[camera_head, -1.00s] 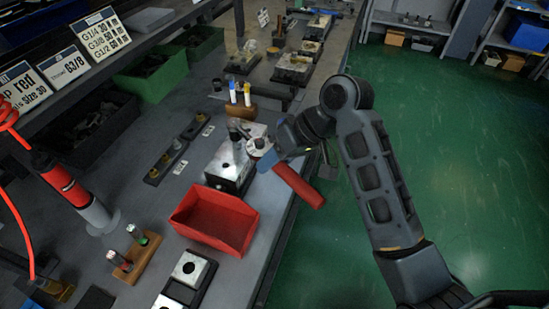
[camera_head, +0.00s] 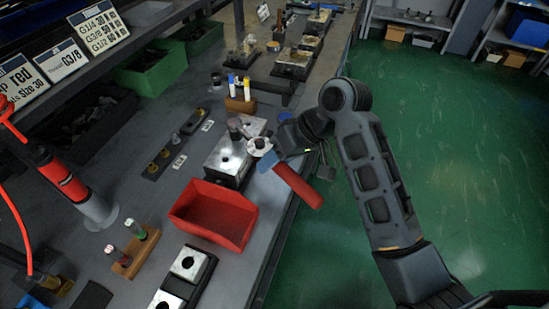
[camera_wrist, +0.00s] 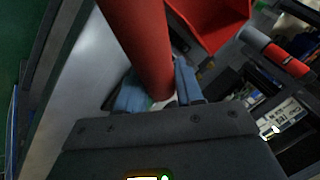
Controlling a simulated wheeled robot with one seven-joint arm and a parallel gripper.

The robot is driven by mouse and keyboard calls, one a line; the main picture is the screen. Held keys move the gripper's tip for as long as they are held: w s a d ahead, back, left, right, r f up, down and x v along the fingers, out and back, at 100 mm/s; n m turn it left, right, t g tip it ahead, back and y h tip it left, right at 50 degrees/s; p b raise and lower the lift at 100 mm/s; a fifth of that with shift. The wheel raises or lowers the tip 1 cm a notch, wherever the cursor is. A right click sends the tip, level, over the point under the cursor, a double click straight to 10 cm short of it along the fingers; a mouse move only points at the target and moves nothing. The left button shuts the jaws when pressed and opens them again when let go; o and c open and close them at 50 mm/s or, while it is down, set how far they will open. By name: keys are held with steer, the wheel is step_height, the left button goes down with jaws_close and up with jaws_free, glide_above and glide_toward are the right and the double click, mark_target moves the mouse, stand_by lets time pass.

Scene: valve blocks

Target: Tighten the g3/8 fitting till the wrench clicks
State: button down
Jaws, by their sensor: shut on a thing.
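The wrench has a red handle (camera_head: 298,186), which slants down to the right over the bench's front edge. Its head (camera_head: 260,147) is at the right end of a silver valve block (camera_head: 228,160) on a dark base. A dark fitting stands on the block beside the head; its size and exact seating cannot be told. My gripper (camera_head: 268,161), with blue fingertips, is shut on the wrench near its head. In the wrist view the red handle (camera_wrist: 140,45) rises past the two blue fingers (camera_wrist: 158,92). The wrench head is hidden there.
A red bin (camera_head: 213,222) stands in front of the block. A small holder (camera_head: 240,104) with bottles stands behind it. Dark strips with brass fittings (camera_head: 165,157) lie to the left. More blocks (camera_head: 187,263) sit at the front. Green floor to the right is free.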

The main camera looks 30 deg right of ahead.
steer(key=shift+f, duration=0.5)
steer(key=shift+a+r, duration=0.1)
stand_by(0.3)
steer(key=shift+a+m+p, duration=0.4)
steer(key=shift+a+p, duration=0.15)
steer(key=shift+a+m+t+h+p, duration=0.4)
steer(key=shift+a+m+t+p, duration=0.1)
steer(key=shift+a, duration=0.1)
steer(key=shift+w+a+m+t+h, duration=0.1)
steer(key=shift+a+m+t+h, duration=0.25)
steer(key=shift+a+m, duration=0.75)
steer(key=shift+a, duration=0.35)
